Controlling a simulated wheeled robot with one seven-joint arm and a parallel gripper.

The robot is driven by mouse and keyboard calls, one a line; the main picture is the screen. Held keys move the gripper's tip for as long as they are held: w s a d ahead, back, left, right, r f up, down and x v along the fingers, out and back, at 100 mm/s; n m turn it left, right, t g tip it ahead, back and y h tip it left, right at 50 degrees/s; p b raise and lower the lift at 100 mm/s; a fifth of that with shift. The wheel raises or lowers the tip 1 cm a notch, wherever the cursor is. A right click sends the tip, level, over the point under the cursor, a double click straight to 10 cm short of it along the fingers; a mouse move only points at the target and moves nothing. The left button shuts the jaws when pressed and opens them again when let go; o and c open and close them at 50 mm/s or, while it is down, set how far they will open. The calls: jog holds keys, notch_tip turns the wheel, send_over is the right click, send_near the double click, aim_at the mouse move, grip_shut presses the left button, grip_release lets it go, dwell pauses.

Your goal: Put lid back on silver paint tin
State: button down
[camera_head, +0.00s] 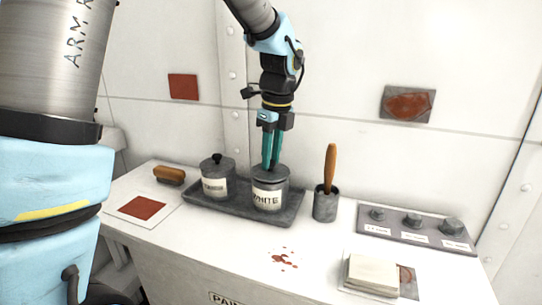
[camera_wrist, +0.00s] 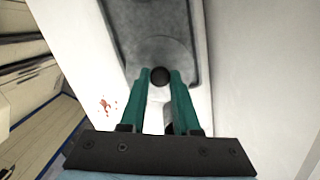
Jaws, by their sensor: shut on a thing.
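My gripper (camera_head: 271,167) points straight down at the grey metal tin labelled WHITE (camera_head: 268,197). In the wrist view my teal fingers (camera_wrist: 160,76) are shut on the dark knob (camera_wrist: 160,77) of a round grey lid (camera_wrist: 165,48). The lid is at the tin's mouth; I cannot tell whether it is fully seated. A second grey tin (camera_head: 216,186) stands to the left, with a black-knobbed lid on it; its label is too small to read. Both tins stand upright on a dark grey tray (camera_head: 233,210).
A brush in a grey cup (camera_head: 325,205) stands close right of the tray. A brown-handled brush (camera_head: 169,175) and a red swatch card (camera_head: 140,207) lie left. Red spatters (camera_head: 283,259) mark the front.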

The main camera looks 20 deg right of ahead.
jog(key=shift+c, duration=0.4)
grip_release()
jog(key=shift+r, duration=0.1)
jog(key=shift+r+p, duration=3.45)
grip_shut()
